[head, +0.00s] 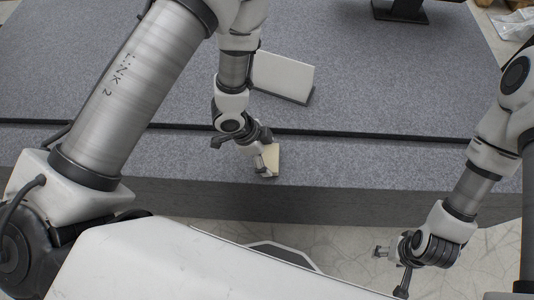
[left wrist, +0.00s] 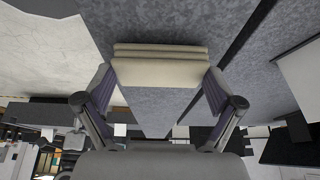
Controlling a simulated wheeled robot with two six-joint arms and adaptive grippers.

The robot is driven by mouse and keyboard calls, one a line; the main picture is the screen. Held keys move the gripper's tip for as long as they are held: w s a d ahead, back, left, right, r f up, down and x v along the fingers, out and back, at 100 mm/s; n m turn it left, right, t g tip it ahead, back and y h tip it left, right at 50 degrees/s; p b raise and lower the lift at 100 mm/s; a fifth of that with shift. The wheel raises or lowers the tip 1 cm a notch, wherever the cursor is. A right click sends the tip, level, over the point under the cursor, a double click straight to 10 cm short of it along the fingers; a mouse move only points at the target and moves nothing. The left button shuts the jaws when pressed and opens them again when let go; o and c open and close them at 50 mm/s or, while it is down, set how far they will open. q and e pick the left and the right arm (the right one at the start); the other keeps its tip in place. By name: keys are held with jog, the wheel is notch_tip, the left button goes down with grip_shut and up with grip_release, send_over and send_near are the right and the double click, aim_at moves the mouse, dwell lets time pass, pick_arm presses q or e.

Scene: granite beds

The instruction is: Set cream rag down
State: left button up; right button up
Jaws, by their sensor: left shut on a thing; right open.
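The cream rag (head: 272,157) is a small folded stack at the front part of the grey granite bed (head: 350,165). In the left wrist view the rag (left wrist: 160,68) spans between the two fingers, its folded layers showing. My left gripper (head: 266,172) is shut on it, close to the bed's front edge. I cannot tell whether the rag touches the granite. My right gripper (head: 380,252) is open and empty, out over the floor in front of the bed at the right.
A white panel (head: 282,77) stands on the bed behind my left gripper. A dark gap (head: 380,133) runs across the granite. A black stand (head: 400,12) is at the back. Bare granite lies right of the rag.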

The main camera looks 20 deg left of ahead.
pick_arm(q)
jog(key=shift+f, duration=0.15)
jog(key=shift+f, duration=0.15)
jog(key=o, duration=0.8)
jog(key=shift+c, duration=0.2)
jog(key=shift+r, duration=0.35)
jog(key=p+v, duration=0.1)
jog(key=v, duration=1)
jog(key=shift+r+p, duration=0.4)
jog(key=shift+a, duration=0.15)
